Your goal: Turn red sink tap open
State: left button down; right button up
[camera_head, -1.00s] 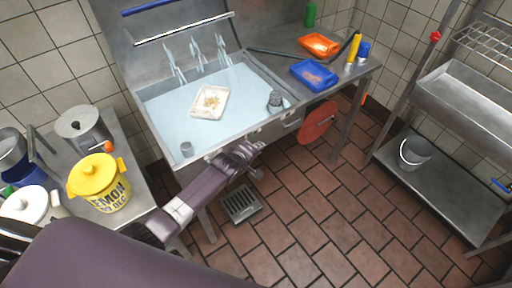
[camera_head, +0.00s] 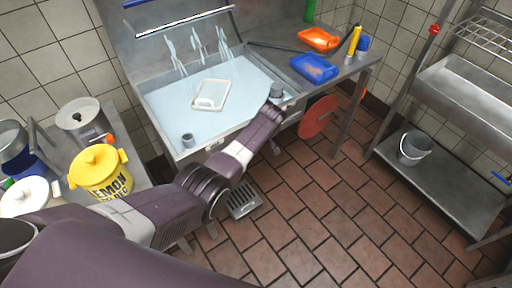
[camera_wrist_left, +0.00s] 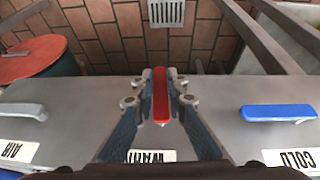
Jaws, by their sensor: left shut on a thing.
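The red sink tap (camera_wrist_left: 160,98) is a straight red lever on the grey sink front. In the left wrist view it sits between the two fingers of my left gripper (camera_wrist_left: 160,78), which is shut on it. A partly covered label (camera_wrist_left: 150,156) reading "WARM" lies beneath it. In the head view my left arm reaches to the front edge of the sink (camera_head: 220,142). The fingers and the red tap are hidden there. My right gripper is not in view.
In the left wrist view, a blue tap (camera_wrist_left: 277,113) labelled COLD is on the right and a grey tap (camera_wrist_left: 24,111) labelled AIR is on the left. A floor drain (camera_head: 243,202) lies below the sink. A yellow lemon pot (camera_head: 101,175) stands left of my arm.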

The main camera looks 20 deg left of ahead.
pick_arm(q)
jog(key=shift+s+a+g+b, duration=0.1)
jog(key=shift+a+g+b, duration=0.05)
jog(key=shift+g+b, duration=0.15)
jog(key=shift+y, duration=0.3)
jog(key=c, duration=1.9)
grip_release()
jog(key=shift+a, duration=0.1)
jog(key=shift+c, duration=0.2)
jog(key=v, duration=1.2)
